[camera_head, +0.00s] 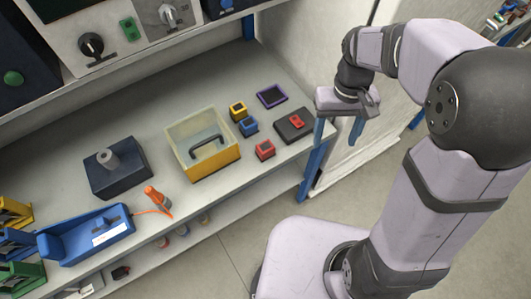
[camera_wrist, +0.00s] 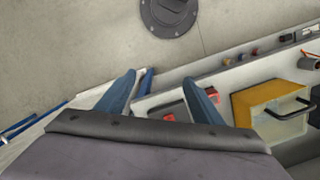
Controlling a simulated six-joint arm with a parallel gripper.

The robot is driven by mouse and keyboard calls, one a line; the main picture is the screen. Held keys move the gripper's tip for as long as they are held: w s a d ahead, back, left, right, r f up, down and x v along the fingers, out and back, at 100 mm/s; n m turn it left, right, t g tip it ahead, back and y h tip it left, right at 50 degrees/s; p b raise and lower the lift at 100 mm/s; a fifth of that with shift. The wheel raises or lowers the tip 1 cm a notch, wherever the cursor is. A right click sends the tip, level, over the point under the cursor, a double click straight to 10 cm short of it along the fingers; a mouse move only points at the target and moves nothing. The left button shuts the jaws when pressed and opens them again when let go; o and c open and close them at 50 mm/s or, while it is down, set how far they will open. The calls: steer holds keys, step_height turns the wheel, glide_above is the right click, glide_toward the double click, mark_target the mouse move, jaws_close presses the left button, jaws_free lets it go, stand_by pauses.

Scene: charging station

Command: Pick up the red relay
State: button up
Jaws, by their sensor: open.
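The red relay (camera_head: 265,150) is a small red block with a dark top on the grey bench, in front of a blue block. In the wrist view the red relay (camera_wrist: 211,94) shows beside my right-hand finger, partly hidden by it. My gripper (camera_head: 338,131) is open and empty, pointing down off the bench's right end, to the right of the relay. In the wrist view my gripper (camera_wrist: 160,95) has its two blue fingers spread wide.
A black pad (camera_head: 288,132) with a red piece on it lies between the relay and my gripper. Yellow (camera_head: 238,110) and blue (camera_head: 249,127) blocks stand behind the relay. A yellow box with a handle (camera_head: 213,172) stands left. A purple-rimmed tray (camera_head: 271,96) lies behind.

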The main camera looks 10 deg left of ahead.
steer(key=w+a+f+n+g+h+b, duration=0.1)
steer(key=w+a+f+n+b, duration=0.3)
steer(key=a, duration=0.5)
steer(key=n+h+b, duration=0.2)
steer(key=b, duration=0.1)
glide_above(265, 146)
steer(key=w+a, duration=0.2)
steer(key=shift+g, duration=0.3)
steer(key=f, duration=0.5)
steer(key=shift+d+f, duration=0.25)
steer(key=shift+f, duration=0.15)
steer(key=shift+a+p+x, duration=0.15)
steer(key=shift+p+x, duration=0.4)
steer(key=shift+x, duration=1.25)
steer(key=shift+a+p+x, duration=0.1)
steer(key=shift+p+x, duration=0.45)
steer(key=shift+x, duration=1.3)
steer(key=c, duration=1.2)
